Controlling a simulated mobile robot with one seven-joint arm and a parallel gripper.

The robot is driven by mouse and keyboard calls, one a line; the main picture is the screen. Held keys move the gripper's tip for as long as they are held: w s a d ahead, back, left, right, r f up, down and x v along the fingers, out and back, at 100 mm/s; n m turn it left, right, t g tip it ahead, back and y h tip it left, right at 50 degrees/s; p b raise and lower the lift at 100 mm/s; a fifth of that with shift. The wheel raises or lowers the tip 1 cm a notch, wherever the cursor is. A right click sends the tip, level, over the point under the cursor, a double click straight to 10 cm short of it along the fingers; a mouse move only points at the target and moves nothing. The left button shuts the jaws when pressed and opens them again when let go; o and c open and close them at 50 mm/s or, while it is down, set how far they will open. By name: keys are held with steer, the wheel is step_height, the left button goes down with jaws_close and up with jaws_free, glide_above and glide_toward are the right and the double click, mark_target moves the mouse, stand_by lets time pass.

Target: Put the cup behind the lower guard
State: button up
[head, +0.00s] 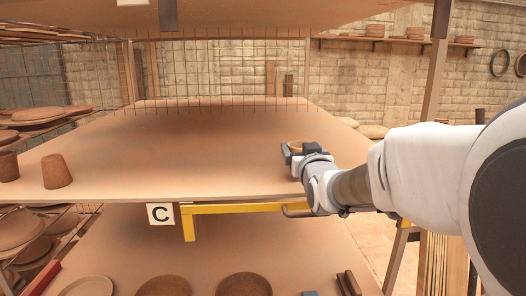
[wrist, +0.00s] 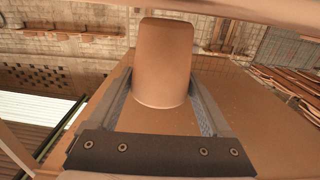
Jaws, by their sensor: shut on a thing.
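My gripper (head: 296,153) is shut on a brown clay cup (head: 297,146) over the right part of the middle shelf board (head: 190,150). In the wrist view the cup (wrist: 163,60) sits between the two fingers, its wide end towards me. Whether it touches the board cannot be told. A yellow bar (head: 240,208) runs under the board's front edge, with a short leg at its left end. A wire grid (head: 215,75) stands along the back of the board. Which of these is the lower guard is not marked.
Two brown cups (head: 57,171) stand at the board's left end. A sign with a C (head: 160,213) hangs at the front edge. The lower shelf (head: 120,250) holds several round clay pieces (head: 245,285). The middle of the board is clear; another board is overhead.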

steer(key=shift+f, duration=0.7)
steer(key=shift+f, duration=0.15)
steer(key=o, duration=1.2)
steer(key=shift+o, duration=0.2)
steer(key=shift+s+r, duration=0.15)
steer(key=shift+r, duration=0.05)
steer(key=s+b, duration=0.2)
steer(key=s, duration=0.9)
steer(key=shift+s+b, duration=0.25)
steer(key=shift+b, duration=0.1)
steer(key=s+f+g, duration=0.6)
steer(key=s+f, duration=0.1)
steer(key=s, duration=0.4)
steer(key=s+f+g, duration=0.6)
steer(key=s+f, duration=0.2)
steer(key=s, duration=0.3)
steer(key=shift+s+a, duration=0.25)
steer(key=shift+s, duration=0.1)
